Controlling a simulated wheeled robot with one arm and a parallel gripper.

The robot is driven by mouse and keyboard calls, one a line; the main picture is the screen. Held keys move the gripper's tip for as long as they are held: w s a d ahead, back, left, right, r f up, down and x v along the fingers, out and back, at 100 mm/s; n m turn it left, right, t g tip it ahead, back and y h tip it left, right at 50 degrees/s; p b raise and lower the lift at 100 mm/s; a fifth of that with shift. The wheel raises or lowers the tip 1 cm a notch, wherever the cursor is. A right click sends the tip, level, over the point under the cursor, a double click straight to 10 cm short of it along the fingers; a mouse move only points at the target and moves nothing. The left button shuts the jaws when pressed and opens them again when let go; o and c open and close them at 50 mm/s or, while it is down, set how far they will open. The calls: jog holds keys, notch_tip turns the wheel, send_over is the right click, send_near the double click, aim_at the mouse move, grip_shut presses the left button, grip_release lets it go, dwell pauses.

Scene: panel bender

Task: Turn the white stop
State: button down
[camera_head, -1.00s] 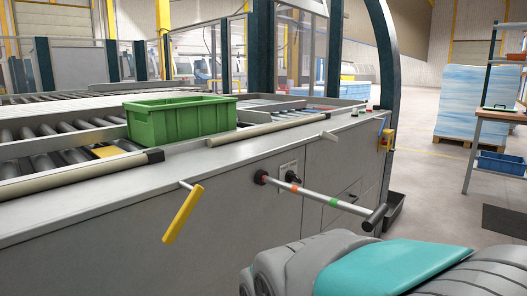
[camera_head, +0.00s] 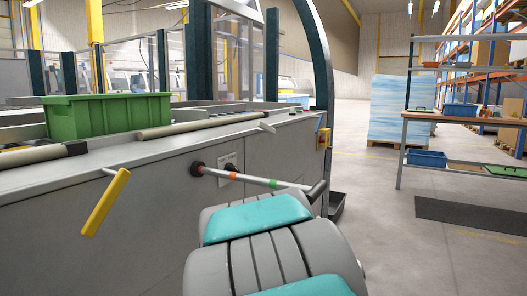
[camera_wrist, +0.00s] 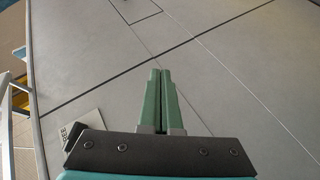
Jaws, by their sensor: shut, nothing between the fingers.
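The white stop (camera_head: 267,127) is a small light lever at the front edge of the machine's grey top, to the right of the beige roller bar. It sticks out over the front panel at a slant. My gripper (camera_wrist: 161,72) shows in the wrist view, with its two green fingers together and nothing between them. It is over flat grey panels with dark seams. A pale part at the left edge of the wrist view is cut off, and I cannot tell if it is the stop. My gripper does not show in the head view.
A yellow lever (camera_head: 106,202) hangs from the machine front at left. A striped bar (camera_head: 238,178) with a dark grip juts out below the stop, partly behind my arm. A green crate (camera_head: 108,115) stands on top. Floor at right is open before a workbench (camera_head: 460,117).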

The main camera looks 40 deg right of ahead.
jog(key=w+d+r+n+t+h+b, duration=0.2)
jog(key=w+d+r+n+t+b, duration=0.15)
jog(key=d+r+n, duration=0.35)
jog(key=s+d+r+n+t+y+b, duration=0.1)
jog(key=s+r+n+t+y+b, duration=0.15)
jog(key=n+t+y, duration=0.45)
jog(key=s+d+r+n+t+y+b, duration=0.1)
jog(key=d+r+n+t+y+b, duration=0.3)
jog(key=n, duration=0.6)
jog(key=w+r+h+p, duration=0.1)
jog(key=w+r, duration=0.6)
jog(key=r, duration=0.2)
jog(key=shift+w+a+t+h+p, duration=0.3)
jog(key=shift+w+a+t+p, duration=0.05)
jog(key=shift+w+a+p, duration=0.1)
jog(key=shift+w+r, duration=0.1)
